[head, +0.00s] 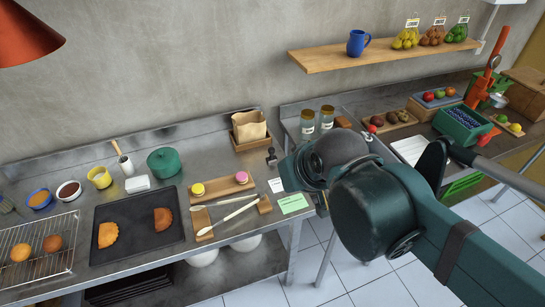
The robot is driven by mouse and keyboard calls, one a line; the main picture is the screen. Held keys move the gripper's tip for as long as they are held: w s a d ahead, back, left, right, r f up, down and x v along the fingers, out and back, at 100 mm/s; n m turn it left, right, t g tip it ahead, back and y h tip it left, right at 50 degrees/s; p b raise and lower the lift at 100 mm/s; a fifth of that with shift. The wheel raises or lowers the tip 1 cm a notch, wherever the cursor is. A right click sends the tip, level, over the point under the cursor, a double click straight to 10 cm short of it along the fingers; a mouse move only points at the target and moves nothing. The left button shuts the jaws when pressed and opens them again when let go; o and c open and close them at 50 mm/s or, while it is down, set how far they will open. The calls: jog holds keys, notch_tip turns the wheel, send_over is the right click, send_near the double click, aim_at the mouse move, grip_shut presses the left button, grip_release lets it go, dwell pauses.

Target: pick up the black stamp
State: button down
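A small dark upright object (271,157), which looks like the black stamp, stands near the back right end of the left steel counter. It is just right of the wooden tray with a paper bag and behind a small white card. It is too small to make out in detail. My arm reaches in from the lower right, and its dark rounded joints are a little right of the stamp in the picture. I cannot make out my gripper's fingers; the arm's own links hide that end. Nothing is seen touching the stamp.
A white card (276,185) and a green card (293,203) lie in front of the stamp. The wooden tray (250,142) stands to its left. Two jars (326,117) stand on the right counter. A wooden shelf (345,58) hangs above. A baking tray (137,240) lies left.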

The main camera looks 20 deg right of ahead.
jog(key=c, duration=2.2)
grip_release()
jog(key=shift+o, duration=0.2)
jog(key=shift+w, duration=0.1)
jog(key=w+d+f+m+g+h+p, duration=0.1)
jog(key=w+d+m+g+h+p, duration=0.2)
jog(key=w, duration=1.4)
jog(key=w+d+f+m+p, duration=0.1)
jog(key=w+f+m, duration=0.2)
jog(key=w+f, duration=0.3)
jog(key=w+d+f+m+g+p, duration=0.1)
jog(key=w+f+m+p, duration=0.1)
jog(key=w+f, duration=0.5)
jog(key=shift+w+d+f+m+p, duration=0.15)
jog(key=shift+w+d+m+p, duration=0.15)
jog(key=shift+d+m, duration=0.15)
jog(key=shift+f, duration=0.15)
